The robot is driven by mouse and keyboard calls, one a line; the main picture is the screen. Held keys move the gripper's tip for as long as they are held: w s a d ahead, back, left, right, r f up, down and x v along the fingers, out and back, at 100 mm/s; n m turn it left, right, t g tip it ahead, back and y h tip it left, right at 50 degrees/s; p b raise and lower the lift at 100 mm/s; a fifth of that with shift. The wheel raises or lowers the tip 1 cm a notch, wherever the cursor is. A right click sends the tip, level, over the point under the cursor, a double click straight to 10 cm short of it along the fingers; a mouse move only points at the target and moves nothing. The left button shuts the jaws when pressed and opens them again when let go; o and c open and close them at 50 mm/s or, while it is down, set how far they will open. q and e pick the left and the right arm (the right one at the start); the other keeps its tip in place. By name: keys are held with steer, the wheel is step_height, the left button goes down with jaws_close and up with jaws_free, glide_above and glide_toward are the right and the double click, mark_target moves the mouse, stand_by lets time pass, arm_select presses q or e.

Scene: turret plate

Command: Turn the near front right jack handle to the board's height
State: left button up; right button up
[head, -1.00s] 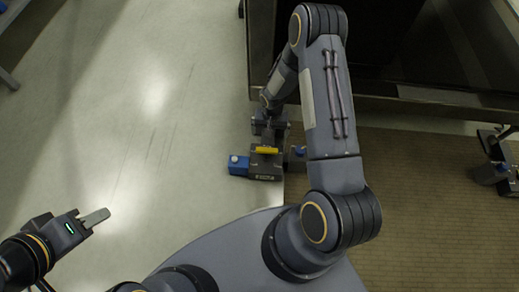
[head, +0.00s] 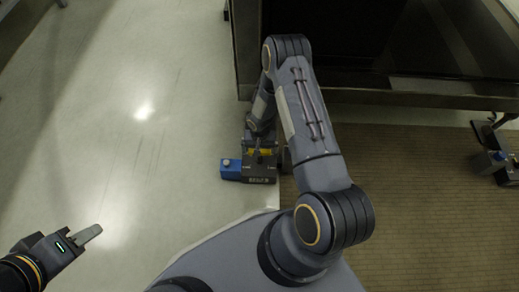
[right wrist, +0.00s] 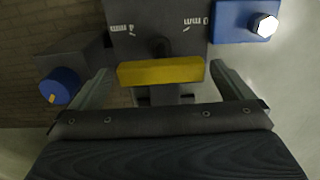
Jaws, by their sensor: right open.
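The near jack (head: 259,172) is a dark block at the corner of the dark machine. A blue box with a pale knob (head: 231,169) is on its left. Its yellow handle (head: 262,151) is partly covered by my right gripper in the head view. In the right wrist view the yellow handle (right wrist: 160,71) lies crosswise between the fingers of my right gripper (right wrist: 160,75), which is open around it. White scale marks show on the dark jack face (right wrist: 158,25) behind. My left gripper (head: 88,234) is over bare floor at lower left, seen edge-on.
The dark machine's lower edge (head: 420,94) runs across the upper right. Another jack (head: 497,163) stands at the far right. A blue knob (right wrist: 60,86) sits left of the handle in the right wrist view. Pale floor (head: 120,140) at left is clear.

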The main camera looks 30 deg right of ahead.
steer(key=shift+w, duration=0.1)
steer(key=c, duration=0.9)
steer(key=shift+o, duration=0.2)
steer(key=n+b, duration=0.1)
steer(key=n, duration=0.4)
steer(key=shift+n+b, duration=0.3)
steer(key=n+b, duration=0.1)
steer(key=n, duration=0.4)
steer(key=shift+n, duration=0.7)
steer(key=o, duration=0.9)
steer(key=shift+c, duration=0.2)
